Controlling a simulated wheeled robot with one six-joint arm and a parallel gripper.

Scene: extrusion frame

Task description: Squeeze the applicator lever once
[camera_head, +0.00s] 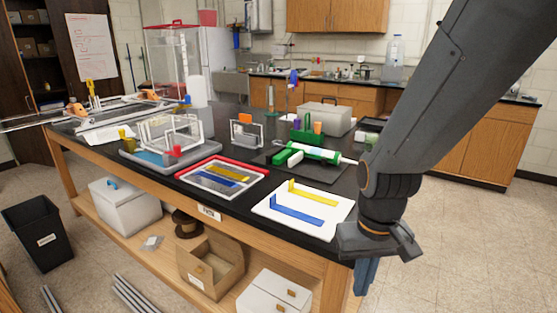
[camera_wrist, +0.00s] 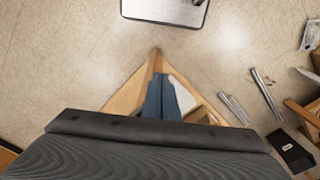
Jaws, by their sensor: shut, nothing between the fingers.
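The applicator (camera_head: 318,153) is a green and white tube-shaped tool. It lies on a dark mat on the black bench top, near the bench's right end. A green part at its left end looks like the handle. The lever cannot be told apart clearly at this size. My gripper (camera_head: 366,277) hangs pointing down, off the bench's front right corner and below the top, well apart from the applicator. In the wrist view, its blue-grey fingers (camera_wrist: 161,98) are together and empty above the floor. The applicator is not visible in the wrist view.
A white sheet (camera_head: 336,208) with yellow and blue L-shaped strips lies at the front right of the bench. Left of it is a red-edged tray (camera_head: 186,178). A green block with upright items (camera_head: 308,134) and a grey case (camera_head: 325,115) stand behind the applicator.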

